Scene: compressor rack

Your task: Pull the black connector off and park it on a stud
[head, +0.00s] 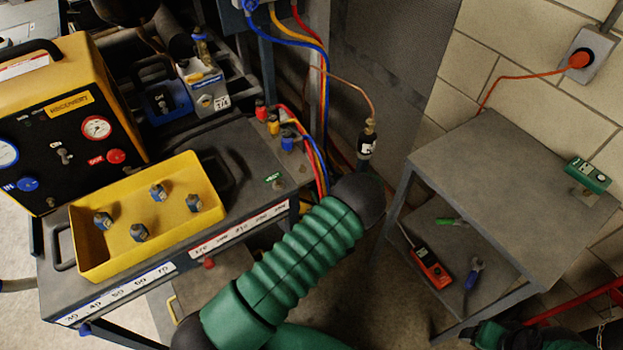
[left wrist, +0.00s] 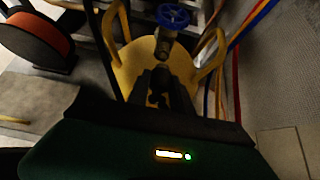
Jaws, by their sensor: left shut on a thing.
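My left gripper (left wrist: 162,98) shows in the left wrist view as dark fingers, shut on a small dark piece that I take for the black connector (left wrist: 160,76). The view is dim, so its outline and seating are unclear. It lies just below a grey valve with a blue handwheel (left wrist: 173,16), inside the yellow collar (left wrist: 208,70) of a cylinder. In the head view my green left arm hides this gripper and the cylinder. A black fitting with a white label and brass top (head: 367,142) stands on a copper-coloured line beyond the arm. My right gripper is out of view.
Red (head: 261,110), yellow (head: 273,125) and blue (head: 288,140) connectors stand at the bench (head: 240,240) edge, with hoses alongside. A yellow tray (head: 180,236) holds several fittings. A grey cart (head: 500,165) stands right, its top mostly clear.

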